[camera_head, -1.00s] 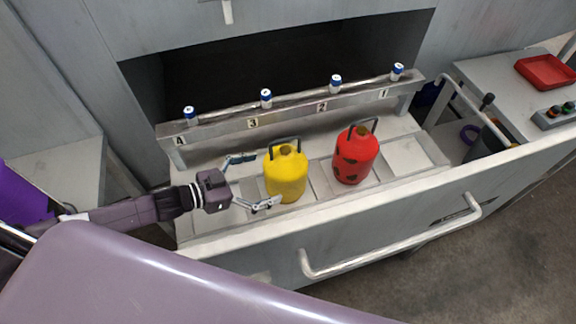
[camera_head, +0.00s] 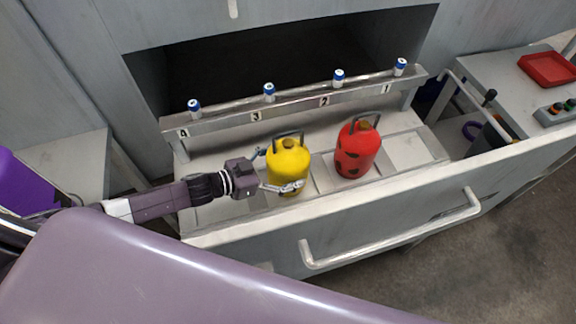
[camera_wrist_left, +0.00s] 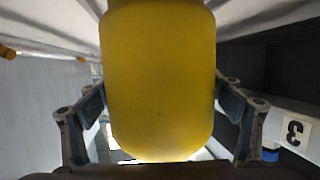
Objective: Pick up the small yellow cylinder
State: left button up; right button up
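The yellow cylinder (camera_head: 287,163), a squat gas bottle with a dark handle, stands upright on the pale tray floor, left of a larger-looking red one. My left gripper (camera_head: 280,172) reaches in from the left, with one finger along the cylinder's front side and the other mostly hidden behind it. In the left wrist view the yellow cylinder (camera_wrist_left: 160,80) fills the middle between the left gripper's two fingers (camera_wrist_left: 160,105). The fingers lie close along its sides; whether they press on it cannot be told. My right gripper is not in view.
The red cylinder (camera_head: 357,151) with dark patches stands just to the right. A numbered rail (camera_head: 290,112) with several small blue-white cans runs behind. The tray's front wall (camera_head: 330,199) and a handle bar (camera_head: 390,235) are in front. A red bin (camera_head: 547,69) sits far right.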

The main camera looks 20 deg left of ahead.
pick_arm(q)
jog(key=c, duration=1.3)
jog(key=shift+w+r, duration=0.15)
jog(key=shift+r, duration=0.1)
jog(key=shift+c, duration=0.2)
